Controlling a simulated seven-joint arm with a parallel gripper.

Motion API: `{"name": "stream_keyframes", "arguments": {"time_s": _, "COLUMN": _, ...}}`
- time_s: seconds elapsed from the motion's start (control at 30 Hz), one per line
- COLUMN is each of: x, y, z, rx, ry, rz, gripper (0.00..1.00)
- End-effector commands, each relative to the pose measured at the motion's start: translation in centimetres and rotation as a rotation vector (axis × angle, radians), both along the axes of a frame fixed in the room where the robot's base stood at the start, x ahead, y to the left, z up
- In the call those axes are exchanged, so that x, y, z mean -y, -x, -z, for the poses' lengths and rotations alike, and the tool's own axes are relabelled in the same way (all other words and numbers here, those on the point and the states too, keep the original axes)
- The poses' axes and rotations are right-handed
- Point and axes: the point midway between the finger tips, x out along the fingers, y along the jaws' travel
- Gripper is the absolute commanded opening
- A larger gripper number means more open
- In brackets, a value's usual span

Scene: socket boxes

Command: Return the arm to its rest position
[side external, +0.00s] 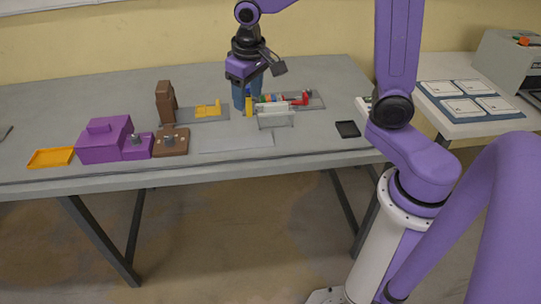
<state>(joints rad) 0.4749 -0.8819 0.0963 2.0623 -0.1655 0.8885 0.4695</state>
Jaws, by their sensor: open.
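My gripper (246,96) is at the end of my purple arm, pointing down over the back middle of the grey table (90,108). Its blue fingers are low, close behind a clear stand (276,117) and beside a small yellow upright part (249,106). From this angle I cannot tell whether the fingers touch anything. No held object shows between them. My arm reaches from its white base at the right across to the left.
A purple box (104,140), an orange tray (50,157) and brown blocks (166,103) stand at the left. Coloured parts (298,98) lie on a grey plate right of the gripper. A black tray (347,129) is near my arm. A side table (470,127) holds white panels.

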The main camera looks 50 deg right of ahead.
Motion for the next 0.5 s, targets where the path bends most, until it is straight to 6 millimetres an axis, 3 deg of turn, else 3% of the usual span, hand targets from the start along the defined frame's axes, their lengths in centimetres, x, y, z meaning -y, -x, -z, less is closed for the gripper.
{"name": "stream_keyframes", "arguments": {"time_s": 0.2, "x": -2.5, "y": 6.6, "z": -0.1, "rx": -0.037, "ry": -0.007, "rz": -0.282, "gripper": 0.54}}
{"name": "stream_keyframes", "arguments": {"time_s": 0.5, "x": -3.3, "y": 16.0, "z": 0.3, "rx": -0.089, "ry": -0.014, "rz": -0.665, "gripper": 0.54}}
